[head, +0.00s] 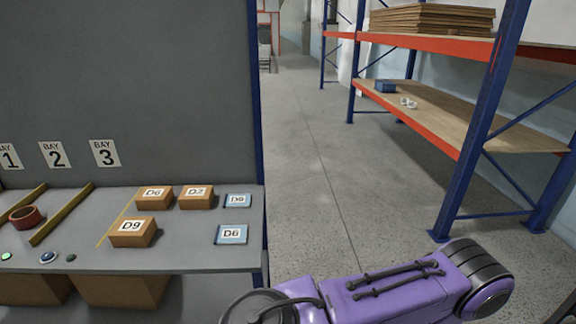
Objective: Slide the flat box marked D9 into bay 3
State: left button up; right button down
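A thin blue flat box (238,201) lies at the back right of the grey shelf; its small label looks like D9. A second blue flat box (230,235), marked D6, lies in front of it near the right edge. The bay 3 sign (105,153) is on the grey back panel. Below it, bay 3 (92,222) looks like the empty strip between a yellow divider (64,212) and a thin yellow line. A purple arm of mine crosses the bottom right over the floor. Neither gripper shows.
A brown box marked D9 (133,232) stands just right of the thin yellow line. Brown boxes marked D6 (154,198) and apparently D2 (196,198) stand behind. A red tape roll (25,217) lies left of the divider. A blue post (256,120) borders the shelf's right side.

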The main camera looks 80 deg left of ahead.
aim_at(128, 232)
jog(key=u, duration=2.75)
